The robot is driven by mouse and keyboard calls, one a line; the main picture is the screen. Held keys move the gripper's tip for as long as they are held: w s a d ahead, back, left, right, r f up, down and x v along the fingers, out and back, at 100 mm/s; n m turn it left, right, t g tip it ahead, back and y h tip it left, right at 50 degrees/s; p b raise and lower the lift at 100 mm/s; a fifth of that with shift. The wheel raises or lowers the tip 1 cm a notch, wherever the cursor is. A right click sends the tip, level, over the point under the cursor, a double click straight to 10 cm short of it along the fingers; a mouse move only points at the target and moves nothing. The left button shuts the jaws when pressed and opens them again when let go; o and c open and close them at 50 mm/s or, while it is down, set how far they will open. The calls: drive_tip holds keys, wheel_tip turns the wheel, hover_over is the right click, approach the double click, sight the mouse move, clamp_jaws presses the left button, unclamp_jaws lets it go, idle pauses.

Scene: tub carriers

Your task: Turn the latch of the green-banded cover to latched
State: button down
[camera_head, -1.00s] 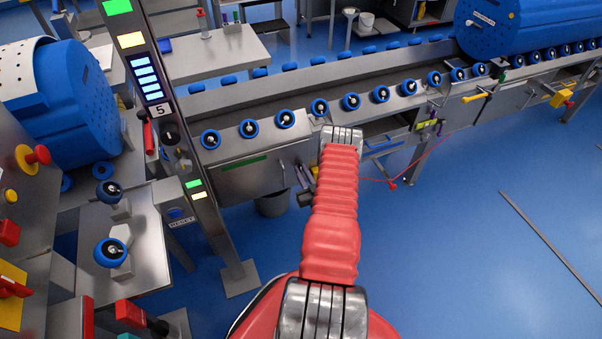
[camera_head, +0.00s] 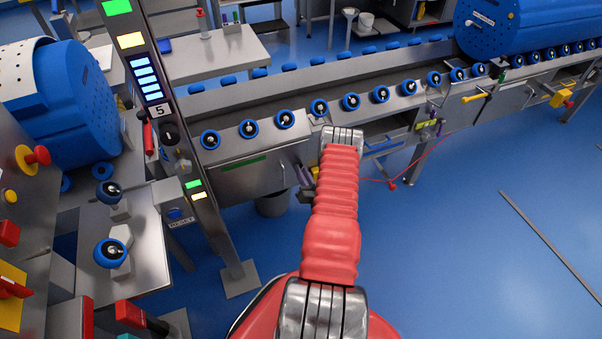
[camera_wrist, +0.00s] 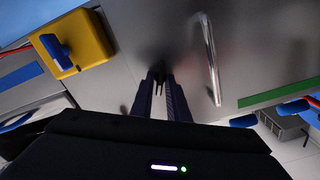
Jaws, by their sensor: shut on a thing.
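The green-banded cover is a grey metal panel (camera_head: 235,180) on the front of the conveyor, with a green strip near its top edge. In the wrist view the cover (camera_wrist: 240,60) fills the middle, its green band at the right. My gripper (camera_wrist: 158,82) is at the cover face, its two dark fingers closed together on the latch, which is almost wholly hidden between the tips. I cannot tell the latch's angle. A bent metal handle (camera_wrist: 210,60) stands on the cover beside the fingers, apart from them. In the head view my red arm hides most of the gripper.
A yellow block with a blue knob (camera_wrist: 72,48) is close by in the wrist view. A status post (camera_head: 165,120) stands left of the cover. A grey bin (camera_head: 272,204) is below it. A red cord hangs to the right. The blue floor at right is largely clear.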

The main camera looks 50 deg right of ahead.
drive_tip(key=m, duration=0.7)
drive_tip(key=shift+f, duration=0.2)
drive_tip(key=shift+s+d, duration=0.1)
idle(0.9)
drive_tip(key=c, duration=1.8)
unclamp_jaws()
drive_tip(key=shift+o, duration=0.2)
drive_tip(key=v, duration=1.3)
drive_tip(key=shift+s+a, duration=0.2)
drive_tip(key=shift+s, duration=0.1)
